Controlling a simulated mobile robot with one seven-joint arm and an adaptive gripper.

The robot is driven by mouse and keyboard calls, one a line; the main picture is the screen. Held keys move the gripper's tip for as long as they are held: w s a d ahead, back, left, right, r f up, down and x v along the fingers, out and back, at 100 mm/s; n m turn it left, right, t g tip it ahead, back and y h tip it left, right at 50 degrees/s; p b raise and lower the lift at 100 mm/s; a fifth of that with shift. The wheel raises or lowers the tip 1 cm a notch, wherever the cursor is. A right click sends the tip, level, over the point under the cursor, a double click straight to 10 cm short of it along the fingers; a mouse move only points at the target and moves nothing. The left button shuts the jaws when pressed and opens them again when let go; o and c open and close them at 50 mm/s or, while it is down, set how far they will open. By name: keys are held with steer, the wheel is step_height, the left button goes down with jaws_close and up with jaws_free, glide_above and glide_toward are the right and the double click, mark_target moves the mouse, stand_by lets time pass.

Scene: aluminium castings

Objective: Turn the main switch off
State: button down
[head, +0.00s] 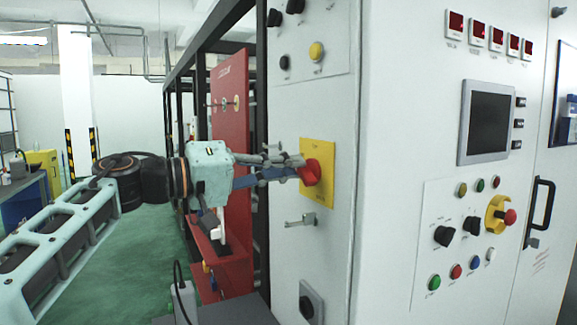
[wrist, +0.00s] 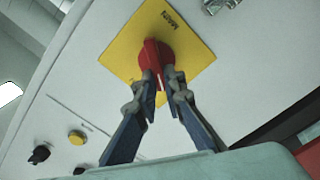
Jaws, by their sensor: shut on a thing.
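The main switch is a red rotary handle (head: 311,172) on a square yellow plate (head: 323,195), on the narrow side face of the white cabinet. In the wrist view the red handle (wrist: 155,55) sits in the middle of the yellow plate (wrist: 137,38), which bears the word MAIN. My gripper (head: 296,167) reaches in from the left in the head view. Its two fingers (wrist: 161,80) are shut on the red handle, one on each side. The fingertips partly cover the handle, and I cannot read its position marks.
A metal latch handle (head: 301,220) sticks out below the yellow plate. Black knobs and a yellow button (head: 316,51) are above it, and another black knob (head: 311,302) is below. The cabinet front carries a screen (head: 487,122) and a red emergency button (head: 510,217). A red panel (head: 228,100) stands behind my gripper.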

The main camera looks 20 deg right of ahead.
stand_by(0.3)
steer(key=c, duration=2)
jaws_free()
steer(key=a, duration=1.2)
steer(key=shift+s, duration=0.25)
